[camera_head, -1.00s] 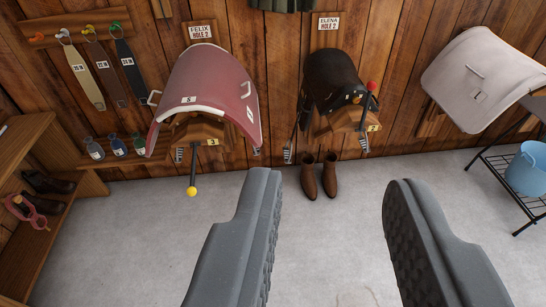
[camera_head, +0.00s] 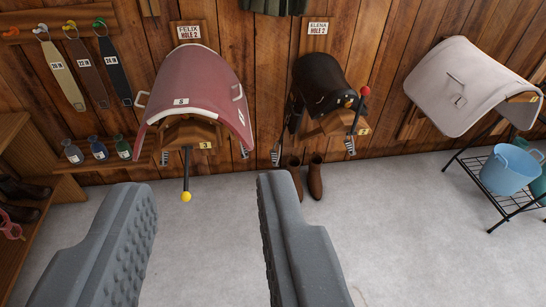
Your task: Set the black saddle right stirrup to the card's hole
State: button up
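The black saddle (camera_head: 318,84) sits on a wooden rack on the back wall, under a card (camera_head: 318,30) reading ELENA, HOLE 2. A stirrup (camera_head: 350,146) hangs on its right side in the picture, and another (camera_head: 276,155) on its left. A dark lever with a red knob (camera_head: 365,91) stands at the saddle's right front. A yellow tag (camera_head: 364,130) is on the rack, its mark too small to be sure of. The strap holes cannot be made out. My gripper (camera_head: 207,183) is open and empty, in front of and below the saddles, touching nothing.
A red saddle (camera_head: 194,85) with a yellow-knobbed lever (camera_head: 186,195) is left of the black one. Brown boots (camera_head: 315,178) stand below the black saddle, partly behind my right finger. A pale saddle (camera_head: 470,85) and blue bucket (camera_head: 508,168) are right. The grey floor (camera_head: 410,230) is open.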

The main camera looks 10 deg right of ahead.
aim_at(275, 159)
jog(key=u, duration=0.05)
jog(key=i, duration=1)
jog(key=z, duration=0.1)
